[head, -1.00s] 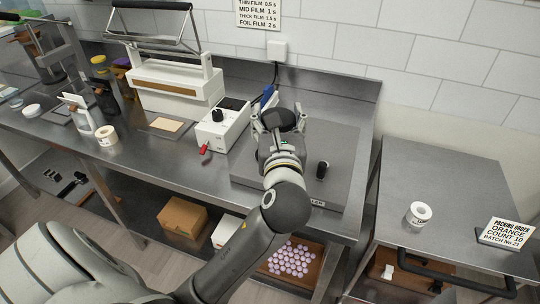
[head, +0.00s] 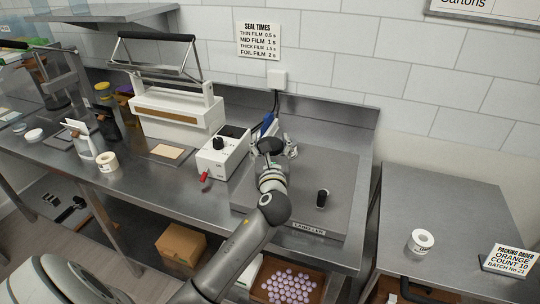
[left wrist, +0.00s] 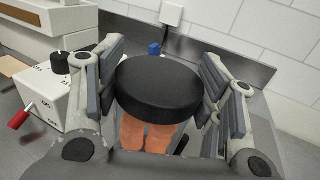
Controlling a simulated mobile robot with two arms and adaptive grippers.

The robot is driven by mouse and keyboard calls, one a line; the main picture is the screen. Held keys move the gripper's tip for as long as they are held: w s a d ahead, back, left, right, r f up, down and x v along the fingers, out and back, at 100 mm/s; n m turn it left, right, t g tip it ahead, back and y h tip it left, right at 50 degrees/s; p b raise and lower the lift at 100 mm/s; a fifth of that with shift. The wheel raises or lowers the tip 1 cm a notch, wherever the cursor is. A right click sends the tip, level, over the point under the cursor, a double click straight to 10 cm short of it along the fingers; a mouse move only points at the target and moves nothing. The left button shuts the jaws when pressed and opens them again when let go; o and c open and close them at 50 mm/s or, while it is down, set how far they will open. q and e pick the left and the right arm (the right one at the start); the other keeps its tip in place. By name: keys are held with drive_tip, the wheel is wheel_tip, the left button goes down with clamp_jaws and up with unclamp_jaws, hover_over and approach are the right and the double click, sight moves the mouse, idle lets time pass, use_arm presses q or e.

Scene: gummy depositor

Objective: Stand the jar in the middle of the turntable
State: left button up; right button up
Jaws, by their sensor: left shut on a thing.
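My left gripper (head: 271,147) is shut on the jar, with a finger on each side of it. In the head view only the jar's black lid (head: 270,145) shows clearly, above the back left part of the grey labeller plate (head: 335,170). In the left wrist view the round black lid (left wrist: 158,88) sits between the fingers, with orange contents (left wrist: 150,136) below it. The jar looks upright. Its base is hidden, so I cannot tell whether it touches anything. I cannot make out the turntable; my gripper and arm cover part of the plate. My right gripper is not in view.
A short black post (head: 322,198) stands on the plate's right part. A white control box (head: 222,152) with a red lever is close on the left, beside a large sealer (head: 178,112).

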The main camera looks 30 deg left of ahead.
use_arm(q)
drive_tip(key=shift+w+a+f, duration=0.1)
drive_tip(key=shift+f, duration=1.55)
drive_tip(key=shift+f, duration=0.15)
drive_tip(key=o, duration=1.5)
drive_tip(key=shift+c, duration=0.2)
drive_tip(key=b+v, duration=0.1)
drive_tip(key=v, duration=1.1)
drive_tip(key=shift+b, duration=0.3)
